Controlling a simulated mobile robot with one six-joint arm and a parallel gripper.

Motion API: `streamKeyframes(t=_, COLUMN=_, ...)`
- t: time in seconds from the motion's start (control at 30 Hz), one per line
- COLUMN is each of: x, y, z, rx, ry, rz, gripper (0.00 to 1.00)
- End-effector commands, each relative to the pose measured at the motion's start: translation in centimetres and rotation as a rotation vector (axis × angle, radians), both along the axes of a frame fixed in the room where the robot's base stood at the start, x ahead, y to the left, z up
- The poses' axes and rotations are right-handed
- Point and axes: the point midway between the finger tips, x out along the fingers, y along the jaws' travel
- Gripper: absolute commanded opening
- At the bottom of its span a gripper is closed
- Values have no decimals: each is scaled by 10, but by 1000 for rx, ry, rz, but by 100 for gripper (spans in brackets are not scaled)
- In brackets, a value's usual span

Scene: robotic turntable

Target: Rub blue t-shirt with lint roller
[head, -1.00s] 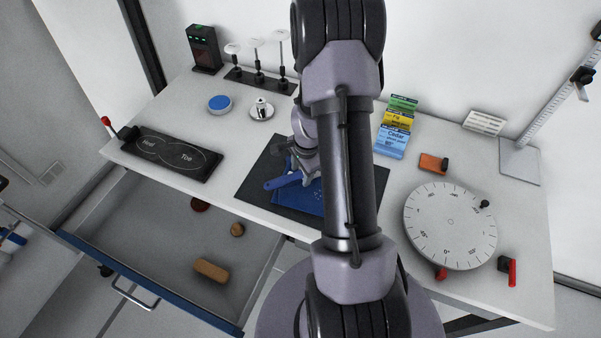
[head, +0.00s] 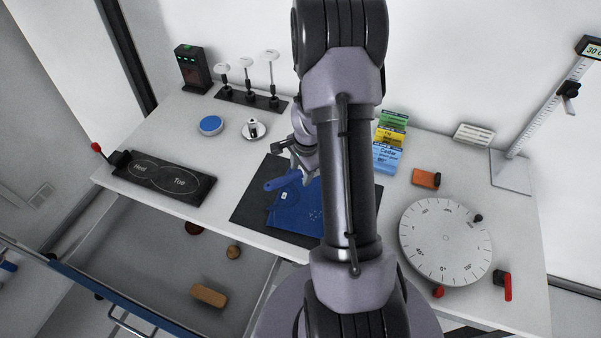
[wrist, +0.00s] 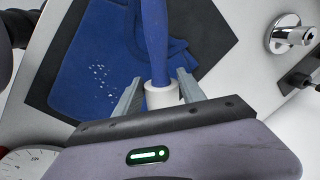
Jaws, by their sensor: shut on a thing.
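The blue t-shirt (head: 292,213) lies folded on a dark mat (head: 250,205), with my arm hiding its right side in the head view. Small pale specks (wrist: 97,82) show on the shirt in the wrist view. My gripper (head: 306,176) is at the shirt's far edge, partly behind my arm. It is shut on the lint roller (head: 283,181), whose blue handle points left in the head view. In the wrist view my gripper (wrist: 160,92) has its fingers either side of the roller's white part (wrist: 162,96). Contact between roller and shirt cannot be told.
A round dial turntable (head: 445,240) stands right of my arm, with an orange block (head: 426,178) behind it. A Heel/Toe board (head: 165,178) lies at left. A blue-topped disc (head: 210,125) and a metal post (head: 253,129) stand behind the mat. An open drawer (head: 165,250) juts out in front.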

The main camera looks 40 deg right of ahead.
Motion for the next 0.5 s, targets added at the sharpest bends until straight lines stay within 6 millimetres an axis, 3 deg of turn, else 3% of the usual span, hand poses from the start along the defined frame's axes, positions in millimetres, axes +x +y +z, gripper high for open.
streamKeyframes(t=0.3, x=1, y=-3, z=31, rx=-1, ry=-1, rz=9, gripper=9)
streamKeyframes(t=0.5, x=1, y=-4, z=37, rx=-1, ry=0, rz=12, gripper=9)
